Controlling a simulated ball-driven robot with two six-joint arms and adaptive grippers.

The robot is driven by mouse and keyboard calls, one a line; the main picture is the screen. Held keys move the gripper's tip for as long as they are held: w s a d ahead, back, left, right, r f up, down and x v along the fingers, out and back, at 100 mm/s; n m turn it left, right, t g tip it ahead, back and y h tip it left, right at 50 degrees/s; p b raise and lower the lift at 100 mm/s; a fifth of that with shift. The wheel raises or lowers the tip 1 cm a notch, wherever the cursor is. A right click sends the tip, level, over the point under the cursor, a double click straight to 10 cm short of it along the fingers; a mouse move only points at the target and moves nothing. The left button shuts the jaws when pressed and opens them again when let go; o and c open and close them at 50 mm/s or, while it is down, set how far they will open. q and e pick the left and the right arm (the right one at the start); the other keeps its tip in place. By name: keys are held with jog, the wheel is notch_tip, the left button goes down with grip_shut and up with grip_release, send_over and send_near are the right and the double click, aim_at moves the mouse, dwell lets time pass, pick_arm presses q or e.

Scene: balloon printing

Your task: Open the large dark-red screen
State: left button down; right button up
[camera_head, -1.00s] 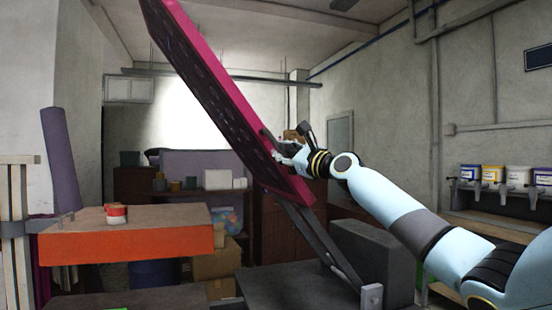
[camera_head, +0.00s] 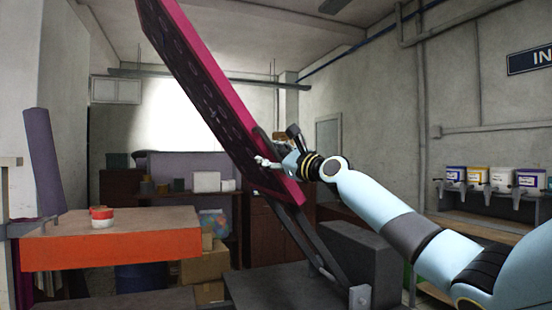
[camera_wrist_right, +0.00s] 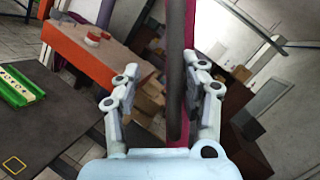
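The large dark-red screen (camera_head: 215,70) stands raised and steeply tilted in the head view, its upper end cut off by the top edge. A dark handle bar (camera_wrist_right: 175,80) runs along its edge. My right gripper (camera_head: 268,157) is at the screen's lower right edge. In the right wrist view, the right gripper's fingers (camera_wrist_right: 162,72) are spread, with the handle bar and the magenta frame edge between them. A clear gap shows between the left finger and the bar. My left gripper is in neither view.
An orange-sided table (camera_head: 110,252) with a red-and-white tape roll (camera_head: 102,217) stands at the left. A dark support arm (camera_head: 318,245) and dark block (camera_head: 360,255) are below the screen. Dispensers (camera_head: 500,178) line the right wall. A green tray (camera_wrist_right: 18,86) shows in the wrist view.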

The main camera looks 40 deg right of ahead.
jog(key=v, duration=0.7)
jog(key=shift+s, duration=0.15)
